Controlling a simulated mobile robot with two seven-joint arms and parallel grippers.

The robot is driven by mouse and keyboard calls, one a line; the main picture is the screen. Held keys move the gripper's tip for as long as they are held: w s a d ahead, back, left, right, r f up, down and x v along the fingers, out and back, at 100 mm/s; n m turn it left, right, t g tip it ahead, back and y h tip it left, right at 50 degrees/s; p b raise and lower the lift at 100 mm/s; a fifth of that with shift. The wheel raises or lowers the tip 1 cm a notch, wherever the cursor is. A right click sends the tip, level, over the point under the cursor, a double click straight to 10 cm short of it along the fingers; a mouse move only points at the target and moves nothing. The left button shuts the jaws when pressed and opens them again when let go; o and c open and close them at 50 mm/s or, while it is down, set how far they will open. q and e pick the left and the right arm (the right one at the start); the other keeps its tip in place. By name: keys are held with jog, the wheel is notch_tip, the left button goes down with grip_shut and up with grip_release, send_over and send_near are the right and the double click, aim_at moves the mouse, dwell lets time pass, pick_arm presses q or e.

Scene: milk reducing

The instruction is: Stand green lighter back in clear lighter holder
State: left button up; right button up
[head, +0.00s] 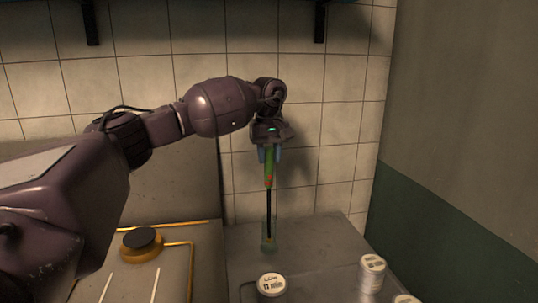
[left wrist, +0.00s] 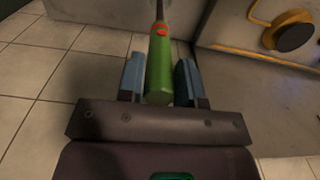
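The green lighter (head: 268,170) hangs upright with its long black rod pointing down. My left gripper (head: 269,152) is shut on its green handle from above. In the left wrist view the handle (left wrist: 160,72) sits between the two blue-grey fingers (left wrist: 160,82), with a red button further along. The clear lighter holder (head: 268,245), a narrow see-through greenish box, stands on the grey counter below. The rod's lower end overlaps the holder in the head view; whether it is inside or in front is hard to tell. My right gripper is not in view.
A white-lidded jar (head: 271,284) stands in front of the holder. More white-lidded containers (head: 372,270) stand to the right. A stove burner with a black cap (head: 142,241) is at the left. A tiled wall (head: 340,150) rises close behind; a green-grey wall bounds the right.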

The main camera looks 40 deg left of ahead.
pick_arm(q)
jog(key=o, duration=0.4)
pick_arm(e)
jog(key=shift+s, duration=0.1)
pick_arm(q)
notch_tip(320, 180, up, 10)
jog(key=shift+f+p, duration=0.25)
jog(key=shift+p, duration=0.15)
jog(key=shift+r, duration=0.7)
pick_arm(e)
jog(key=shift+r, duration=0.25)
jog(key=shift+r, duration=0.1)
pick_arm(q)
notch_tip(320, 180, up, 9)
jog(key=shift+f+p, duration=0.1)
jog(key=shift+p, duration=1.15)
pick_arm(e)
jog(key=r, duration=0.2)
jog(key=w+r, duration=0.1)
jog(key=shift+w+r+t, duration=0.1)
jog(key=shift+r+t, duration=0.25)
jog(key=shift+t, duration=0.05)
